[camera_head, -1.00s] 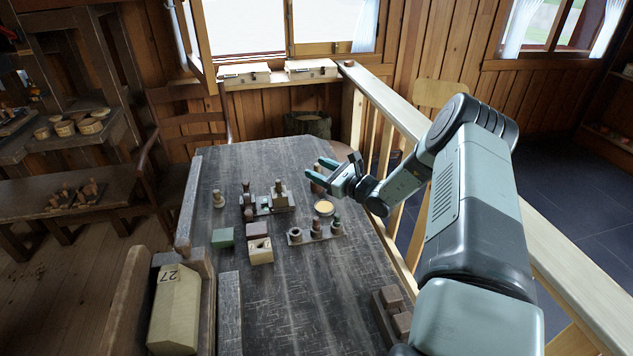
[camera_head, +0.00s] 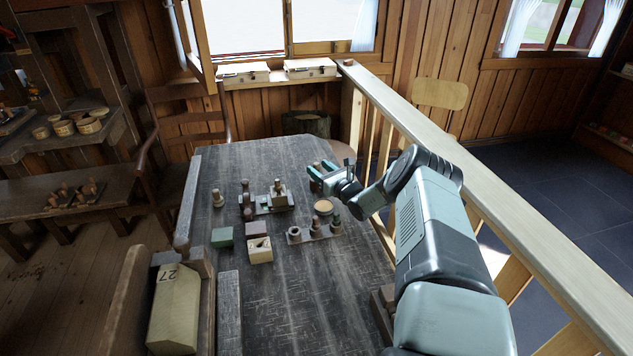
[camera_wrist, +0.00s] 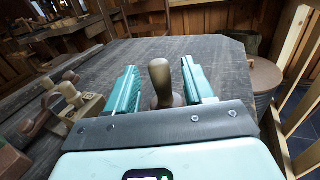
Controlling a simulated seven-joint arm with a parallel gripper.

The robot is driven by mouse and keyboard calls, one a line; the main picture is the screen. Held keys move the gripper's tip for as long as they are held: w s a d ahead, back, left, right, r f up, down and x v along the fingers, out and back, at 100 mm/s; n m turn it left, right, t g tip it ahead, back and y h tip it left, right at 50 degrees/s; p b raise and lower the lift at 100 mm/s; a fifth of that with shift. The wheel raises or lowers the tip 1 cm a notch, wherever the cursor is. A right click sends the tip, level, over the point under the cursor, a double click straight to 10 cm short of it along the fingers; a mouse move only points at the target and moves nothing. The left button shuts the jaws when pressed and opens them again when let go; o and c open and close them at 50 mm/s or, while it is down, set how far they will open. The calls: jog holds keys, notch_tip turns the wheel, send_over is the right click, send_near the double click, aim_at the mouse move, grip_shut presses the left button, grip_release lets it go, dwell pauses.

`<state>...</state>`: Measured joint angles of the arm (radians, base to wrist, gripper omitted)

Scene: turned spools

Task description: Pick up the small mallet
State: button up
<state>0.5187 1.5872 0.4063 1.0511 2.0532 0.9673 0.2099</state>
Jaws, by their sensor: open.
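An upright wooden handle with a rounded top (camera_wrist: 160,82), which I take to be the small mallet, stands between my fingers in the wrist view. Its lower part is hidden behind my gripper's body, so its head does not show. My gripper (camera_wrist: 159,68) is open, with one green finger on each side of the handle and a gap on both sides. In the head view my gripper (camera_head: 318,169) is low over the right far part of the table, and it mostly covers the mallet there.
The dark table (camera_head: 300,300) holds a rack of turned pieces (camera_head: 315,234), a round yellowish dish (camera_head: 323,207), a green block (camera_head: 222,237), a pale block (camera_head: 259,250) and a block with pegs (camera_head: 272,203). A wooden railing (camera_head: 440,150) runs along the right. The table's near middle is clear.

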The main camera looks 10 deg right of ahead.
jog(key=shift+x, duration=1.1)
jog(key=shift+c, duration=0.4)
grip_shut()
